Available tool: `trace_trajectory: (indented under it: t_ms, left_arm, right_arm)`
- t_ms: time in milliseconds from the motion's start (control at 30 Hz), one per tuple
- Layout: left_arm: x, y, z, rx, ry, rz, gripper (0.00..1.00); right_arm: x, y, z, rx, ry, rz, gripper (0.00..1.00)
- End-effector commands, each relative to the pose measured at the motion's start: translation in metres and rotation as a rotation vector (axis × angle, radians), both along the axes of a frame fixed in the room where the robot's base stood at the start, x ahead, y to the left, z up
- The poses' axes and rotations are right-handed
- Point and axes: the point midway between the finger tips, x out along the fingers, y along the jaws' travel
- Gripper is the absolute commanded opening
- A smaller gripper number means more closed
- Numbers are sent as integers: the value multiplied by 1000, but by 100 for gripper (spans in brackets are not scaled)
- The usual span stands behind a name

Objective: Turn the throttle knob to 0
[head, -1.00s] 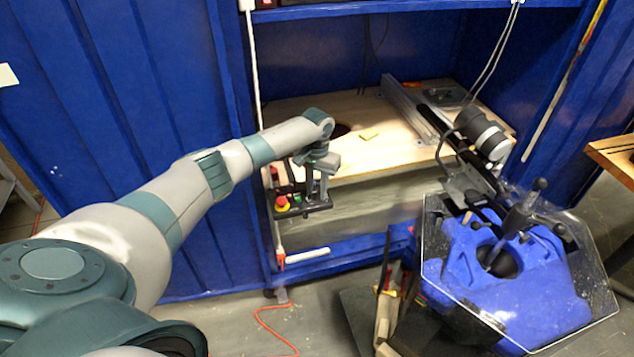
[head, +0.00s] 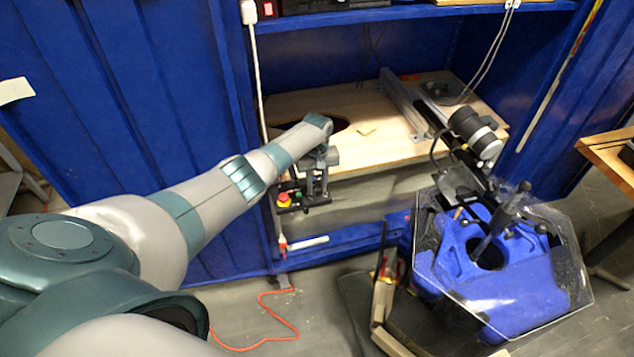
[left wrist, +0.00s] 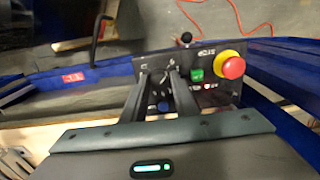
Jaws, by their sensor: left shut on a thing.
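The dark control panel (head: 292,208) is on the front of the bench in the blue cabinet. It carries a red-and-yellow stop button (left wrist: 231,66) and a green switch (left wrist: 197,75). My left gripper (head: 318,196) is at the panel's right part in the head view. In the left wrist view its two fingers (left wrist: 161,76) reach the panel left of the green switch, and the gripper is shut on the throttle knob (left wrist: 163,104). The knob is small and mostly hidden between the fingers, so its pointer and scale cannot be read. My right gripper is not in view.
A wooden bench top (head: 385,145) lies behind the panel. A blue block under a clear hexagonal cover (head: 500,265) stands at the right with black levers. An orange cable (head: 265,320) lies on the floor.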

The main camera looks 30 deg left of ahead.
Motion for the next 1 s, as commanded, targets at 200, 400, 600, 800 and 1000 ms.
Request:
trace_trajectory:
  t_ms: [200,400,600,800,1000]
  left_arm:
    - [1,0,1,-1,-2,27,4]
    - [1,1,1,0,-3,27,4]
    - [1,1,1,0,-3,27,45]
    - [1,0,0,0,-1,26,45]
    - [1,0,3,0,-1,25,45]
  right_arm:
    - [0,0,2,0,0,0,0]
    - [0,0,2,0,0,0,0]
    - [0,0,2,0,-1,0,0]
    - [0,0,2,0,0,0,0]
    - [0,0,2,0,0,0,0]
